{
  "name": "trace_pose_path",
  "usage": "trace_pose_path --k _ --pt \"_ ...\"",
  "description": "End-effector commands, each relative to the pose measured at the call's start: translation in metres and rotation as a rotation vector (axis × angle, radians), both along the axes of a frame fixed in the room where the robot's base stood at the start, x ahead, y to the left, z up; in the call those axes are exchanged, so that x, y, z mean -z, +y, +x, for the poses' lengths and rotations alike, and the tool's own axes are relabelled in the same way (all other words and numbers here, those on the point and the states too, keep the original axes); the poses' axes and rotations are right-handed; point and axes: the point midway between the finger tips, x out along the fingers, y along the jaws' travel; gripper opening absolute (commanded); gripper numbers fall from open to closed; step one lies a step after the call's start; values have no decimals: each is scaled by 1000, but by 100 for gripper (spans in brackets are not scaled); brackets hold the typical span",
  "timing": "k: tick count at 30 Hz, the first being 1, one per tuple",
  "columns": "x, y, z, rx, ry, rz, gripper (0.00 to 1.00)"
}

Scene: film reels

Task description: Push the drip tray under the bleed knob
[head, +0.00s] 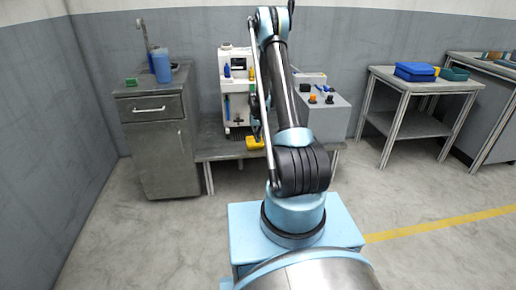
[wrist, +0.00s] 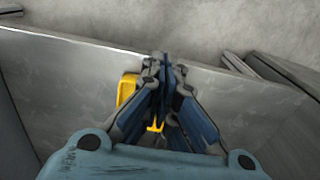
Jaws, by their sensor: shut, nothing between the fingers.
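A yellow object, which looks like the drip tray (head: 255,143), sits on the low bench at the right foot of a white machine (head: 233,90). My arm hides part of it in the head view. In the wrist view, yellow parts of the tray (wrist: 126,88) show left of and between the finger linkages of my gripper (wrist: 160,62). The fingers are shut and empty, over the bench top beside the tray; contact cannot be told. The machine has small blue parts on its front; I cannot tell which part is the bleed knob.
The low grey bench (head: 215,152) carries the machine and a grey control box (head: 325,112) with knobs on the right. A drawer cabinet (head: 158,135) with a blue container (head: 161,66) stands left. A side table (head: 405,84) with a blue case stands right.

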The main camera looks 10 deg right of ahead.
Motion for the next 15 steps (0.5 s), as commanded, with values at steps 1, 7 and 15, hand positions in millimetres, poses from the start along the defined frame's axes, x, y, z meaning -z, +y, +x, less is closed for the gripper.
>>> trace_pose_path --k 1,7,15 --pt "5 -1 1 1 0 0 0" --pt "31 -5 1 6 0 0 0" --pt "71 -7 0 7 0 0 0"
